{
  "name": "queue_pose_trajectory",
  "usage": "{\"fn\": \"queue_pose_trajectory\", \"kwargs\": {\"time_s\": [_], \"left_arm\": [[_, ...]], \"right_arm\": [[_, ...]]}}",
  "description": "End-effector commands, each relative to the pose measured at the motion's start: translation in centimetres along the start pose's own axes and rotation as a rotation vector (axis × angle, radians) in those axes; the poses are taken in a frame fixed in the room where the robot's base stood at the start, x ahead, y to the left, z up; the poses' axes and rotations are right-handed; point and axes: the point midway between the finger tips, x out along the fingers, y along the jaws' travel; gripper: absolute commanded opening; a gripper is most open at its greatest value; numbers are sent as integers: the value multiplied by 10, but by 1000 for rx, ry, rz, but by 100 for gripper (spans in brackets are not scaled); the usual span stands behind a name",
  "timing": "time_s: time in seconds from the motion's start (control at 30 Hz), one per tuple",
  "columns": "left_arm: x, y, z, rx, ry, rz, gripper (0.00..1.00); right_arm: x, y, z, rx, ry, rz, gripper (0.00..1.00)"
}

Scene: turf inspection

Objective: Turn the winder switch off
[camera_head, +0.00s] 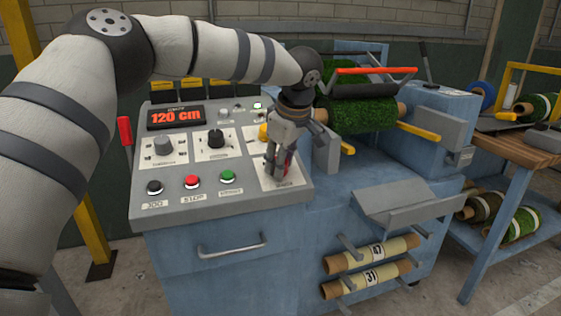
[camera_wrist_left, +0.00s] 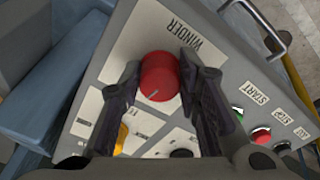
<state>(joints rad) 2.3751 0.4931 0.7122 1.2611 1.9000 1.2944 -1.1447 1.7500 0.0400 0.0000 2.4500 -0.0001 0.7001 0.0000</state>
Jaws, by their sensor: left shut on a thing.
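The winder switch is a round red knob (camera_wrist_left: 160,78) on a pale plate with the word WINDER (camera_wrist_left: 182,36) beside it, in the wrist view. A thin pale mark shows near the knob's edge. My left gripper (camera_head: 277,172) points down over the right part of the sloped control panel (camera_head: 225,204). Its two dark fingers (camera_wrist_left: 159,72) sit on either side of the knob and are shut on it. In the head view the fingers hide most of the knob; only a little red shows (camera_head: 287,160). My right gripper is not in view.
A display (camera_head: 176,117) reads 120 cm. Black, red (camera_head: 192,182) and green (camera_head: 228,175) buttons lie left of the gripper. A yellow knob (camera_head: 264,132) is close behind it. A green turf roll (camera_head: 360,115) with a red-handled bar (camera_head: 376,71) stands to the right.

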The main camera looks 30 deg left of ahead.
Motion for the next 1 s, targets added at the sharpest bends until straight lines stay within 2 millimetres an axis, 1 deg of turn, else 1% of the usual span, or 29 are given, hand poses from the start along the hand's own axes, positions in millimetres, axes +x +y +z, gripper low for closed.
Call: {"fn": "queue_pose_trajectory", "kwargs": {"time_s": [0.6, 0.8, 1.0], "left_arm": [[1, 2, 0, -578, -1, -28, 3], [2, 2, -1, -738, 0, -36, 3], [1, 3, -1, -861, 0, -40, 3]], "right_arm": [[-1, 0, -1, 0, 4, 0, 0], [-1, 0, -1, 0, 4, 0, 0], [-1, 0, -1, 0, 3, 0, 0]]}}
